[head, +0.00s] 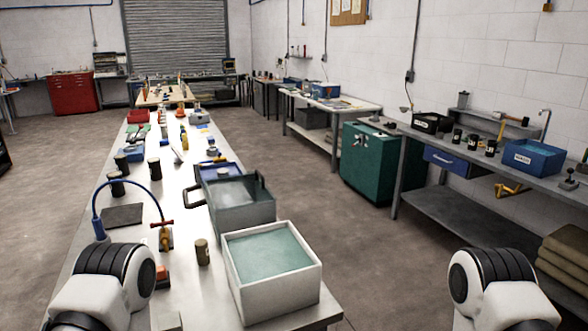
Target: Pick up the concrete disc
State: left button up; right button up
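I cannot make out a concrete disc for certain in the head view. A long light workbench (195,290) runs away from me, crowded with tools and containers. A white box (275,293) with a teal surface inside stands at its near right end. A dark flat square plate (123,216) lies on its left side. Only white and black upper parts of my two arms show, at the bottom left and bottom right. Neither gripper is in view.
Behind the white box is a grey metal tank (243,213) with handles. A small brown cylinder (202,252) and a red-handled clamp (164,236) stand to its left. A green cabinet (372,164) and a side bench (450,158) line the right wall. The floor between is clear.

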aim_at(222, 173)
jog(key=i+l+z, duration=0.2)
jog(key=l+z, duration=0.2)
jog(key=i+l+z, duration=0.55)
jog(key=z, duration=0.25)
jog(key=i+l+z, duration=0.1)
jog(key=i+z, duration=0.35)
jog(key=i+u, duration=0.5)
jog(key=i+l+u, duration=0.25)
jog(key=i+u, duration=0.25)
jog(key=i+j+u, duration=0.3)
jog(key=i+u, duration=0.6)
jog(key=i, duration=0.15)
jog(key=i+u, duration=0.45)
jog(key=i+l+u, duration=0.4)
jog(key=i, duration=0.15)
jog(key=i+j, duration=0.05)
